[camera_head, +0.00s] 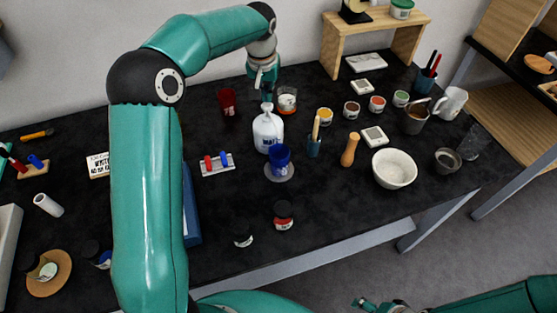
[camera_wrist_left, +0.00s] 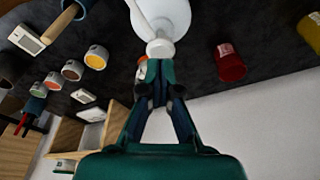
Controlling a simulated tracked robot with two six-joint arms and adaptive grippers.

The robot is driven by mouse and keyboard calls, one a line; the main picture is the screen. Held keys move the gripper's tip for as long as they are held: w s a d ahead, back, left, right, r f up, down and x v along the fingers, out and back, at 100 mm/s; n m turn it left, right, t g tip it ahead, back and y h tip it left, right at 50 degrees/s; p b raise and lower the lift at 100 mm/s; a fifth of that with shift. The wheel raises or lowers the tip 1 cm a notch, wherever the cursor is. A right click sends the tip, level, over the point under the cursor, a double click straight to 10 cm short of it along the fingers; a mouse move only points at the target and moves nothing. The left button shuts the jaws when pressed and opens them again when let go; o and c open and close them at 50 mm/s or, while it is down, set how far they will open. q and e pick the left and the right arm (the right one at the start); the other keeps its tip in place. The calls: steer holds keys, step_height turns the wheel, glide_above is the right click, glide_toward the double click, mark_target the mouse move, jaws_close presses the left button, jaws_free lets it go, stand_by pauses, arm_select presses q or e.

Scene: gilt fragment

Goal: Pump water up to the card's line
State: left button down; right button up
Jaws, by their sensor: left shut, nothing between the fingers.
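A white pump bottle (camera_head: 268,132) with dark lettering stands upright at the middle of the black table. It also shows in the left wrist view (camera_wrist_left: 168,15), with its pump head (camera_wrist_left: 160,48) just beyond my fingertips. My left gripper (camera_head: 266,92) is shut and empty at the pump top; I cannot tell if it touches. A blue cup (camera_head: 280,153) stands on a round grey disc (camera_head: 278,174) in front of the bottle. A lettered card (camera_head: 98,165) at the left is partly behind my arm. My right gripper (camera_head: 366,304) is at the bottom edge, its jaws too small to read.
A red cup (camera_head: 228,101) and a glass jar (camera_head: 287,100) stand near the bottle. A small rack (camera_head: 218,165) with red and blue pieces lies left of the blue cup. A brush holder (camera_head: 314,146), wooden pestle (camera_head: 350,150) and white bowl (camera_head: 394,169) stand right.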

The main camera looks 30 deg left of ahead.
mark_target(267, 105)
arm_select(q)
steer(key=shift+f, duration=0.2)
steer(key=shift+f+b, duration=1.25)
steer(key=shift+f, duration=0.25)
steer(key=shift+r, duration=0.2)
steer(key=shift+r+p, duration=1.5)
steer(key=shift+f, duration=0.15)
